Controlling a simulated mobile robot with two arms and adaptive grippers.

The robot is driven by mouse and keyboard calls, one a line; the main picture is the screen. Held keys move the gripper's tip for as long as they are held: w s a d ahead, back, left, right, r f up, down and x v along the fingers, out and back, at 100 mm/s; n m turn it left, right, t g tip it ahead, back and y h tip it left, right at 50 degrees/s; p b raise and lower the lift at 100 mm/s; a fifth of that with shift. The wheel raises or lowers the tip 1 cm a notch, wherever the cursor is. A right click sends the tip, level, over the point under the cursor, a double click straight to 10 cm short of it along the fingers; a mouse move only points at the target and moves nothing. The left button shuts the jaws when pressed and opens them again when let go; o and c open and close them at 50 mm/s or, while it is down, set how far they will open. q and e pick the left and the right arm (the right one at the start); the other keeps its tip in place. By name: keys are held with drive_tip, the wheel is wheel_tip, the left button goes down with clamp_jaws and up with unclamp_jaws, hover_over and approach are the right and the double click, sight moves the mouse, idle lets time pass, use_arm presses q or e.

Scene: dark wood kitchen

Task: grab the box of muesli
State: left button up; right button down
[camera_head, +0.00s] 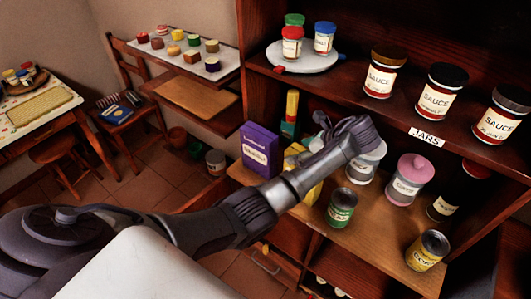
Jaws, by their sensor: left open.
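A purple box (259,146) with a pale label stands upright on the wooden lower shelf, at its left end. It looks like the muesli box, but its print is too small to read surely. A yellow box-like thing (313,192) is partly hidden behind my left arm. My left gripper (352,134) is open, over the lower shelf to the right of the purple box and apart from it. It covers part of a pale jar (366,166). My right gripper is not in view.
The upper shelf holds sauce jars (436,91) and a white turntable (303,60). Bare shelf shows between the cans.

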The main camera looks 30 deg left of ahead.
sight(268, 136)
use_arm(q)
drive_tip(key=a, duration=0.3)
drive_tip(key=a+p, duration=0.1)
drive_tip(key=a, duration=0.2)
drive_tip(key=a+p, duration=0.1)
drive_tip(key=a, duration=0.2)
drive_tip(key=shift+w+a+r, duration=0.1)
drive_tip(key=shift+w+a, duration=0.05)
drive_tip(key=shift+w, duration=0.15)
drive_tip(key=shift+w+a+f, duration=0.1)
drive_tip(key=shift+a+f, duration=0.15)
drive_tip(key=shift+a, duration=0.5)
drive_tip(key=shift+p+x, duration=0.4)
drive_tip(key=shift+x, duration=1.9)
drive_tip(key=c, duration=1)
clamp_jaws()
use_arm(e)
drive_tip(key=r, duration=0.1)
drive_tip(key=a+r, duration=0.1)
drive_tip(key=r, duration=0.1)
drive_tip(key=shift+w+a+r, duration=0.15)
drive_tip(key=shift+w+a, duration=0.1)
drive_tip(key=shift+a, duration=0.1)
